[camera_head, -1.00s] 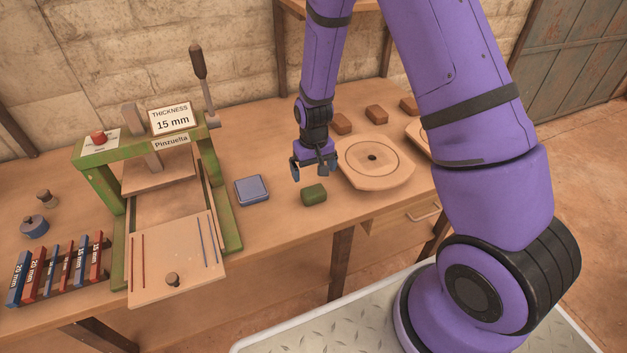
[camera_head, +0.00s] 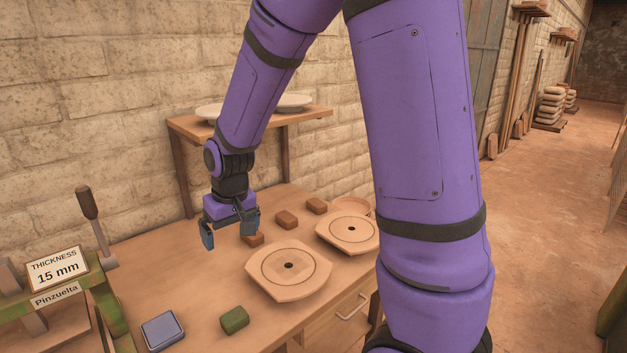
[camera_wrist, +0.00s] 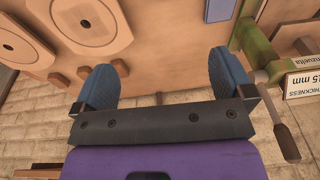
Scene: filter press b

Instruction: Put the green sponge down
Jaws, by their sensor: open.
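The green sponge (camera_head: 234,319) lies on the wooden bench near its front edge, between a blue box and a round-holed wooden plate. My gripper (camera_head: 232,232) is open and empty, raised above the back part of the bench, behind and apart from the sponge. In the wrist view the two blue fingers (camera_wrist: 160,88) are spread wide with nothing between them. I cannot make out the sponge in the wrist view.
A blue box (camera_head: 162,331) sits left of the sponge. Two wooden plates (camera_head: 289,290) and several brown blocks (camera_head: 287,220) lie to the right and behind. The green press (camera_head: 112,312) stands at the left. A wall shelf (camera_head: 254,122) is behind my gripper.

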